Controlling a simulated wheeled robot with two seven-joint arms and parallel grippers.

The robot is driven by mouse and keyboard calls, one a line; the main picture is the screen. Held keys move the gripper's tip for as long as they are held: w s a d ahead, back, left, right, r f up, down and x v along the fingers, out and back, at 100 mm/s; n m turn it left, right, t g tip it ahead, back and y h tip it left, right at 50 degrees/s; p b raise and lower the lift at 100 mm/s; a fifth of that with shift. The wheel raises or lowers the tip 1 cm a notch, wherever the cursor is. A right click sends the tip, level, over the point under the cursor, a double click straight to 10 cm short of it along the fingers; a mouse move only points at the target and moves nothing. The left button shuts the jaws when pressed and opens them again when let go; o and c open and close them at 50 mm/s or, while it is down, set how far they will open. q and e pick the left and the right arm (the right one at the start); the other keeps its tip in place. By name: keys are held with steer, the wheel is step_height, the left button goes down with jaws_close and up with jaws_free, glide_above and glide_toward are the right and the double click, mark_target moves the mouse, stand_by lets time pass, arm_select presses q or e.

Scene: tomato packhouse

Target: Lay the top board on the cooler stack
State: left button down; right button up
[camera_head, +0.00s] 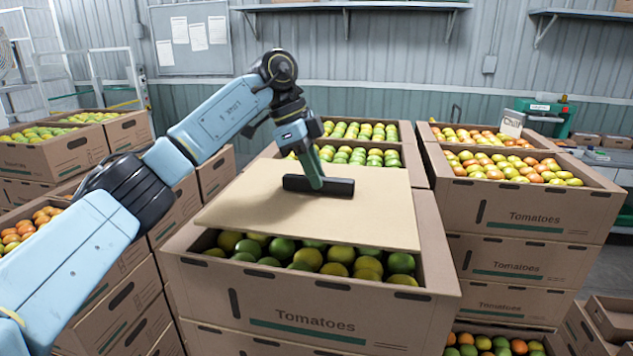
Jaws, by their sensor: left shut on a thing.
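The top board (270,210) is a flat tan sheet with a black bar handle (338,188) on it. My left gripper (316,184) is shut on that handle, and the wrist is above the board. The board is over the middle stack's top carton (260,300), slightly askew to it. The carton's front part is uncovered and shows green tomatoes (335,262). I cannot tell whether the board touches the carton's rim. The gripper's fingertips are partly hidden at the handle. My right gripper is not in view.
More cartons (65,150) stand at the left. Another open carton of green tomatoes (362,130) is behind the board.

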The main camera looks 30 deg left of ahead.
arm_select(q)
step_height(320, 180, down, 2)
steer(key=shift+f, duration=0.65)
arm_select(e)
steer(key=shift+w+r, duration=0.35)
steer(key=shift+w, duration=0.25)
arm_select(q)
steer(key=shift+f, duration=0.1)
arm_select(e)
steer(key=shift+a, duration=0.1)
arm_select(q)
steer(key=c, duration=1.3)
jaws_free()
steer(key=b+v, duration=0.1)
steer(key=v, duration=1.1)
steer(key=shift+w, duration=0.1)
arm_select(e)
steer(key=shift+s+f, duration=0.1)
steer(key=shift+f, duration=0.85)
